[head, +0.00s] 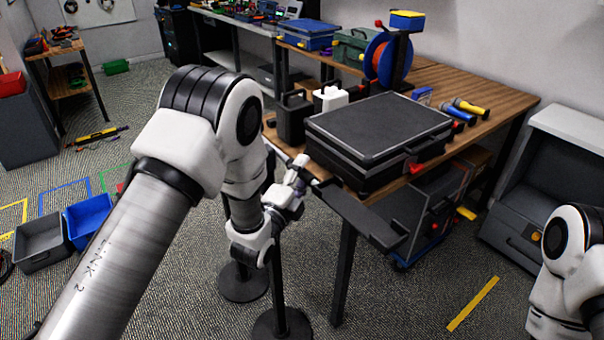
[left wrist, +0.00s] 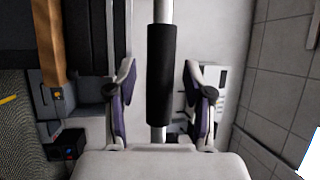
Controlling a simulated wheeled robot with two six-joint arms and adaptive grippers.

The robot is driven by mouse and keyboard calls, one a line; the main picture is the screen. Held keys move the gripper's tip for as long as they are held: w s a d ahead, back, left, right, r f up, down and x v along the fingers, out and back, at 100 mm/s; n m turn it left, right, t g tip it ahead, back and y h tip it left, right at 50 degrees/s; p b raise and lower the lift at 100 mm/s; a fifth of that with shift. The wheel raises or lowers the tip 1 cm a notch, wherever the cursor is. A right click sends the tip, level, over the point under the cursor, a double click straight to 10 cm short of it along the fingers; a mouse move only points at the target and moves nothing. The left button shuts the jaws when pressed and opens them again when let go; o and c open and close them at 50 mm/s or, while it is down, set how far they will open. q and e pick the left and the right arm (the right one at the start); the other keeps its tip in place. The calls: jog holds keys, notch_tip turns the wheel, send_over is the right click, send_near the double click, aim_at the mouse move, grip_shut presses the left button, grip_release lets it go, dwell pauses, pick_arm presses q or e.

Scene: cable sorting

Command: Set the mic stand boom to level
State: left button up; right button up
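My left gripper (head: 300,168) is beside the front left corner of the wooden table in the head view. In the left wrist view its two fingers (left wrist: 160,98) are open, with a pale rod bearing a black sleeve (left wrist: 160,75) between them. Gaps show on both sides of the sleeve. The rod appears to be part of a mic stand. In the head view, dark posts rise from round black bases (head: 243,284) (head: 283,326) on the floor, partly behind my left arm. The boom's angle cannot be made out there. My right gripper is out of view.
A black case (head: 380,128) lies on the wooden table (head: 500,98), close to my left gripper. A black and a white container (head: 330,98), a cable reel (head: 387,57) and torches stand around it. Grey and blue bins (head: 88,217) are on the floor at left.

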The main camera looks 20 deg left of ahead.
pick_arm(q)
jog(key=v, duration=0.7)
jog(key=shift+s, duration=0.25)
jog(key=shift+f, duration=0.1)
